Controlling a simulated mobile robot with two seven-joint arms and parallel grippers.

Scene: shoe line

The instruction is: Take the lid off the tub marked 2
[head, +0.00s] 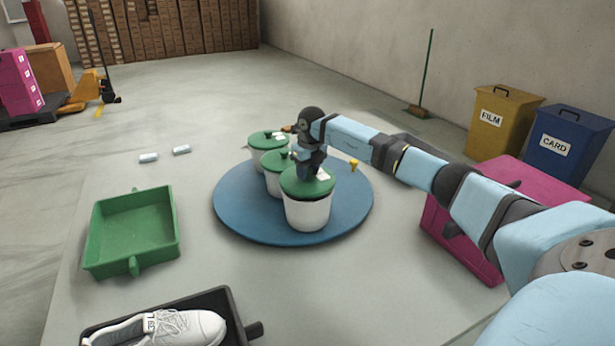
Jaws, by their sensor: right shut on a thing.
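Several white tubs with green lids stand on a round blue turntable (235,209). The nearest tub (307,214) has its green lid (296,187) on it, with a small white label at the lid's right. My right gripper (308,172) points down over this lid and is shut on the lid's knob, which it hides. A middle tub (273,184) and a far tub (256,157) stand behind, each with a green lid with a dark knob and a white label. The marks on the labels are too small to read. My left gripper is not in view.
A green tray (134,262) lies empty at the left. A dark tray (245,330) holding a white shoe (165,329) is at the front. A pink box (455,237) stands at the right under my arm. Two small pale items (149,157) lie at the back left.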

